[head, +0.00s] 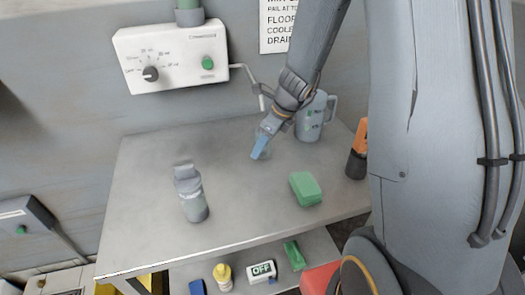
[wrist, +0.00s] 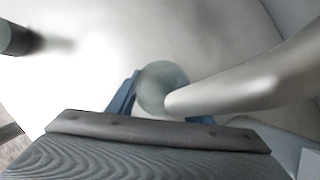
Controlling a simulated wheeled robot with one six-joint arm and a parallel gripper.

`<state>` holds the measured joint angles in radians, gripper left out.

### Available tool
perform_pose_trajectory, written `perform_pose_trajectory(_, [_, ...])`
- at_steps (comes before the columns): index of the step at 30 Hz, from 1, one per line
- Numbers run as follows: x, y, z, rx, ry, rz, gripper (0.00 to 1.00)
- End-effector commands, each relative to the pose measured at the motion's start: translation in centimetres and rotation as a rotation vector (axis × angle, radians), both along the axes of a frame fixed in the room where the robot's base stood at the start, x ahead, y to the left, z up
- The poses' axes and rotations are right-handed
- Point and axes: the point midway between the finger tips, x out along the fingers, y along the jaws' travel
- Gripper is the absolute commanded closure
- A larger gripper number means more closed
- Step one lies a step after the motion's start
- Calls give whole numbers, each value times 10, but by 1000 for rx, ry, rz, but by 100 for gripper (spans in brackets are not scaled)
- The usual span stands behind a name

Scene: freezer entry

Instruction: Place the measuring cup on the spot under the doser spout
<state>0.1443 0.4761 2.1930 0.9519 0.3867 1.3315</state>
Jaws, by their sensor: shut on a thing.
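My gripper (head: 260,148) is low over the grey table (head: 150,222), its blue fingers shut on a clear, round measuring cup (wrist: 153,82). In the wrist view the cup sits between the two fingers (wrist: 158,105). The doser (head: 172,58) is a white wall box with a dial and green button. Its thin spout (head: 246,76) bends down behind my gripper. In the wrist view the pale spout (wrist: 235,82) comes in from the right, its tip overlapping the cup's edge. The spot is not visible. I cannot tell whether the cup touches the table.
A grey jug (head: 309,120) with a handle stands right behind my gripper. A grey bottle (head: 193,200), a green block (head: 305,189) and an orange-and-black item (head: 357,150) stand on the table. A lower shelf holds several small items.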

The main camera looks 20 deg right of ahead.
Motion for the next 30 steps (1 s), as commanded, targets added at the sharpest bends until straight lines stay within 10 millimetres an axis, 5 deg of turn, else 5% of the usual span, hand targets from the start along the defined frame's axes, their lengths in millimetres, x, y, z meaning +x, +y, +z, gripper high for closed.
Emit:
perform_pose_trajectory(3, [1, -1, -13, 0, -1, -1, 76])
perform_pose_trajectory(17, [0, -3, -17, 0, 0, -4, 76])
perform_pose_trajectory(18, [0, -2, -17, 0, 0, -4, 51])
perform_pose_trajectory(21, [0, -3, -16, 0, 0, -4, 36])
perform_pose_trajectory(30, [0, -2, -15, 0, 0, -4, 36])
